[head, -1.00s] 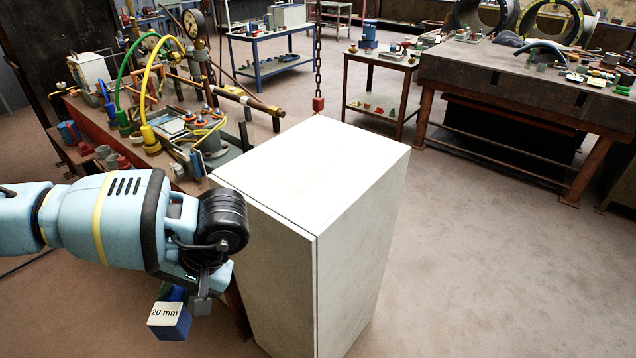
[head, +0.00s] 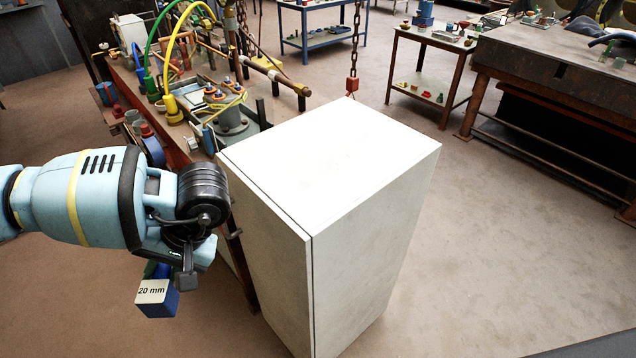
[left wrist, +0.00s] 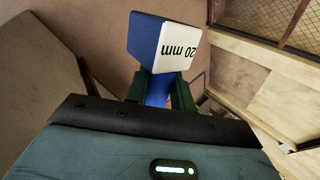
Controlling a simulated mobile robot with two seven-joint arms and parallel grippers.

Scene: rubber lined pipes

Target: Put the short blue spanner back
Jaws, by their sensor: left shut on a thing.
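My left gripper (head: 160,272) is shut on the short blue spanner (head: 160,298), which has a white face marked "20 mm". The spanner hangs below the gripper in the head view, left of the white cabinet and apart from it. In the left wrist view the spanner (left wrist: 160,45) stands out between the dark green fingers (left wrist: 163,88), its blue shank between them and its labelled head beyond. The part of the shank inside the fingers is hidden. My right gripper is in neither view.
The tall white cabinet (head: 330,160) stands close to the right of my left arm. Behind it is a crowded bench with hoses and a pot (head: 232,118). A red hook on a chain (head: 352,84) hangs behind the cabinet. Open floor (head: 500,240) lies to the right.

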